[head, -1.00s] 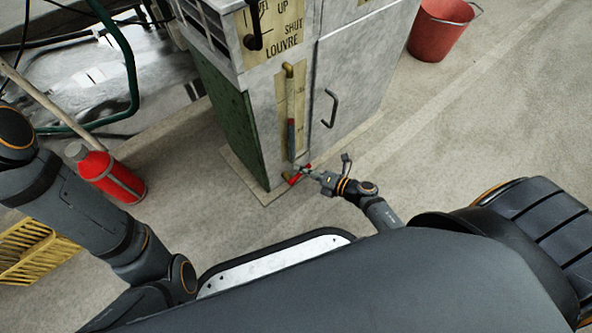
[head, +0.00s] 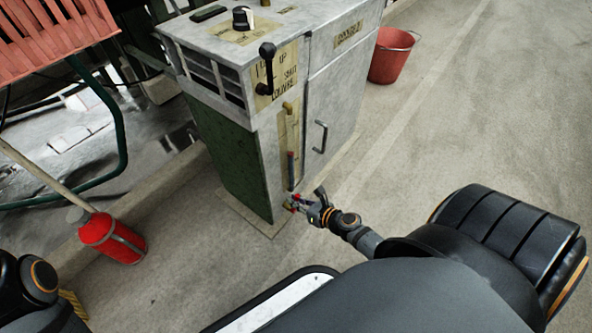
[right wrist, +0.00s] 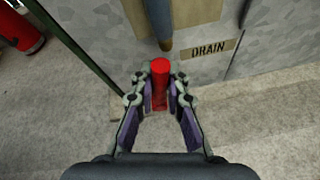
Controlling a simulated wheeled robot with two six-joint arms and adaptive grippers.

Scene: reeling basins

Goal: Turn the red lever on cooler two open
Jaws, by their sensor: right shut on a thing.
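The cooler (head: 248,168) is a grey cabinet with a green side, standing on the floor in the middle of the head view. Its red lever (right wrist: 160,72) sits low at the front, below a vertical pipe, beside a label reading DRAIN (right wrist: 208,49). My right gripper (head: 299,204) is at the lever near the cabinet's foot. In the right wrist view its two fingers (right wrist: 160,92) are closed on either side of the red lever and grip it. The lever's exact angle is hard to tell. My left gripper is out of view.
A black lever (head: 267,68) and a knob (head: 243,17) are higher on the cabinet. A red bucket (head: 390,60) stands behind right. The floor at right is clear.

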